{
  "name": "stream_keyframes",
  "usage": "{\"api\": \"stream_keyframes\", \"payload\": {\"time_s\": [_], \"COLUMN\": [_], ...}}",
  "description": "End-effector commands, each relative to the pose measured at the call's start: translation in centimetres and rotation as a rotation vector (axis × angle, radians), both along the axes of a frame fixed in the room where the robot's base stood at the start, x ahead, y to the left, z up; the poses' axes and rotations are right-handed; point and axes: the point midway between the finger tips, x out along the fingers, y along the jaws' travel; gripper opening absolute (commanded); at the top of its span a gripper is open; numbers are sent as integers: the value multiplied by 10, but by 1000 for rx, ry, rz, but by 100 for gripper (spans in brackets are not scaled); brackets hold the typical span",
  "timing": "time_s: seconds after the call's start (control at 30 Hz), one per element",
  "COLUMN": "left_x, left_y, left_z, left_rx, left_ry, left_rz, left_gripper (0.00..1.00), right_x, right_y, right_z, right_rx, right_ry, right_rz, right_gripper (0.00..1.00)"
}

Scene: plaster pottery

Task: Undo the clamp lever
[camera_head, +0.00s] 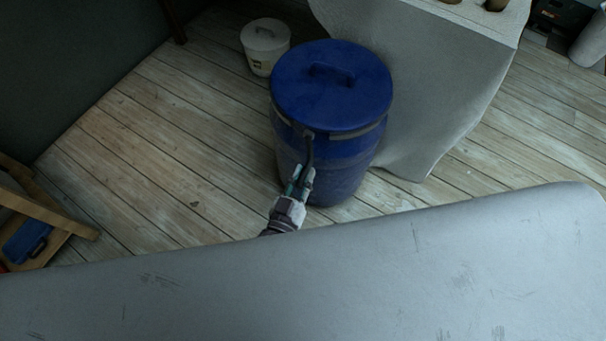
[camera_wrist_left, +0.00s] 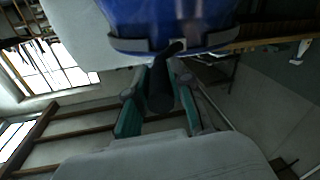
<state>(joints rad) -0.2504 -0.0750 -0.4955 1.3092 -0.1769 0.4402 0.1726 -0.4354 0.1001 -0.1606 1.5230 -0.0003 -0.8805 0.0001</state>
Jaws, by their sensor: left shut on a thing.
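A blue drum (camera_head: 345,165) with a blue lid (camera_head: 335,85) stands upright on the floor. A grey clamp ring (camera_head: 350,134) runs around it just below the lid. The dark clamp lever (camera_head: 309,150) reaches from the ring's near left side down to my left gripper (camera_head: 302,176). In the left wrist view the lever (camera_wrist_left: 160,90) lies between the two green-sided fingers of the left gripper (camera_wrist_left: 158,100), which is shut on it. The ring (camera_wrist_left: 205,43) shows there too, beside the blue drum (camera_wrist_left: 165,18). My right gripper is in neither view.
A small white lidded bucket (camera_head: 264,48) stands behind the drum to the left. A cloth-draped table (camera_head: 440,80) is close on the drum's right. Wooden furniture (camera_head: 40,215) stands at the left edge. The plank floor (camera_head: 170,130) left of the drum is clear.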

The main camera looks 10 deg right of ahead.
Motion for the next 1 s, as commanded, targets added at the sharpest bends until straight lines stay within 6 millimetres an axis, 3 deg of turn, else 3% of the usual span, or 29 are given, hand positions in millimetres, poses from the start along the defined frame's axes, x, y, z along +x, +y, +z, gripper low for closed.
{"api": "stream_keyframes", "payload": {"time_s": [0.2,0.23,0.37,0.73,1.0], "left_x": [-1,-1,0,-4,-45], "left_y": [-2,-3,-2,2,26], "left_z": [1,1,1,0,-1], "left_rx": [-3,-3,-3,-1,1], "left_ry": [0,0,0,0,3], "left_rz": [-4,-4,-3,-1,-2], "left_gripper": [0,24,46,46,46], "right_x": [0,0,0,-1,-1], "right_y": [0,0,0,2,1], "right_z": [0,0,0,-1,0], "right_rx": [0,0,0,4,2], "right_ry": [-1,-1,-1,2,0], "right_rz": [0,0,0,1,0], "right_gripper": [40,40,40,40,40]}}
